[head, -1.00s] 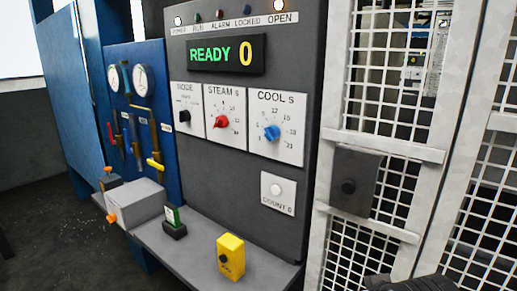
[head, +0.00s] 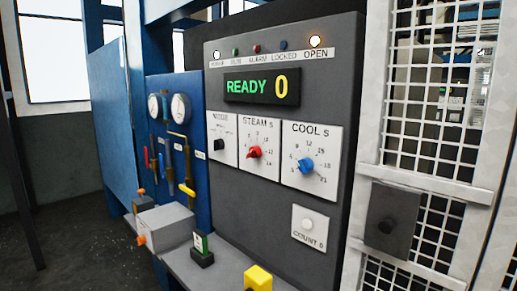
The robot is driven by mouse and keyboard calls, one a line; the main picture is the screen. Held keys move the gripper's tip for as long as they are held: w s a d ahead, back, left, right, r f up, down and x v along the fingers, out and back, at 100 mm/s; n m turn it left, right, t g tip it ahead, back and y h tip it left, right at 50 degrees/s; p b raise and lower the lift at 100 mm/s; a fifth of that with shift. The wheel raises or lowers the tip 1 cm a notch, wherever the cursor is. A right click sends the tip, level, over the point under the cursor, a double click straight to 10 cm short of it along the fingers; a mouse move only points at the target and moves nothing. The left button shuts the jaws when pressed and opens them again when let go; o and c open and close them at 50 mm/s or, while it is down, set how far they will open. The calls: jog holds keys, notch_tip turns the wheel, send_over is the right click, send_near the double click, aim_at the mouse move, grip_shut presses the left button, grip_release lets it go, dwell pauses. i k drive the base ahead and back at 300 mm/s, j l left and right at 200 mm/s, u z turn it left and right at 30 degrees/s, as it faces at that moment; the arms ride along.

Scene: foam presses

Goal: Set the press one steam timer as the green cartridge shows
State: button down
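The steam timer is a red knob (head: 254,152) on a white dial plate (head: 258,131) marked STEAM S, on the grey press panel. Its pointer appears turned toward the left; the exact number is too small to read. The green cartridge (head: 201,243) stands upright in a small black base on the ledge below the panel, at lower left of the dials. It has a pale patch on its face, but I cannot read any marking. My gripper is not in view.
A black mode knob (head: 219,144) and blue cool knob (head: 306,165) flank the steam dial. The display (head: 262,87) reads READY 0; the OPEN lamp (head: 315,41) glows. A mesh guard (head: 440,85) is at right.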

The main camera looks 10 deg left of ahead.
aim_at(254, 151)
jog(key=i+j+u, duration=0.1)
jog(key=j+u, duration=0.15)
jog(key=i+j+u, duration=0.25)
jog(key=j, duration=0.15)
jog(key=j+u, duration=0.25)
jog(key=i+j, duration=0.05)
